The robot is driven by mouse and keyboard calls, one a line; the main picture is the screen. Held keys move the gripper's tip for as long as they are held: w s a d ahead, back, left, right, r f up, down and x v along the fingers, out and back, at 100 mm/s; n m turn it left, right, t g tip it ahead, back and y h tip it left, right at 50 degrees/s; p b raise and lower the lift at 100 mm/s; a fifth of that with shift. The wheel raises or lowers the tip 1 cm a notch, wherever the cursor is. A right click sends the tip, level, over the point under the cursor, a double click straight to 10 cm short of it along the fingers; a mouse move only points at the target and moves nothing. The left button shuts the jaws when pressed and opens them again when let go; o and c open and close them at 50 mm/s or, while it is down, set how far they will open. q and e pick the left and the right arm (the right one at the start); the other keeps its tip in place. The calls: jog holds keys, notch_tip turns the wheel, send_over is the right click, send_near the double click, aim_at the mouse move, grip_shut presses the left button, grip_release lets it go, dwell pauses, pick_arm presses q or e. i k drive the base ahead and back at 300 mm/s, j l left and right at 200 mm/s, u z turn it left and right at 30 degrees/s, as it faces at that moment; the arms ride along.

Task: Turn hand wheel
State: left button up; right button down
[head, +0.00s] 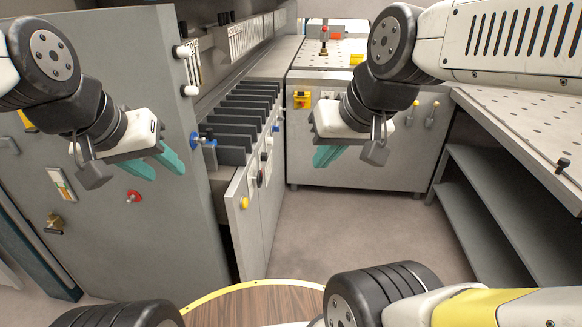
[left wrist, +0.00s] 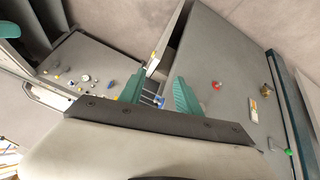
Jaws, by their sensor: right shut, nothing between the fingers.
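A blue hand wheel or valve-like handle (head: 204,138) sticks out from the edge of the grey cabinet, to the right of my left gripper (head: 166,174). My left gripper is open and empty in front of the cabinet's side panel. In the left wrist view its teal fingers (left wrist: 160,77) stand apart, and a small blue part (left wrist: 159,101) shows low between them. A red knob (head: 133,196) on the panel is below the left fingers, apart from them. My right gripper (head: 325,160) is shut and empty, in front of the far cabinet.
The grey cabinet (head: 110,120) fills the left side. A front panel with a yellow knob (head: 244,202) and dark knobs stands below black dividers (head: 245,110). A perforated table (head: 530,115) with shelves is at right. The middle floor (head: 335,235) is clear.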

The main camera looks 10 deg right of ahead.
aim_at(259, 179)
jog(key=i+l+z, duration=0.15)
jog(key=l, duration=0.3)
jog(key=i+l+z, duration=0.15)
jog(key=l, duration=0.25)
jog(key=i+l+z, duration=0.1)
jog(key=i+l, duration=0.25)
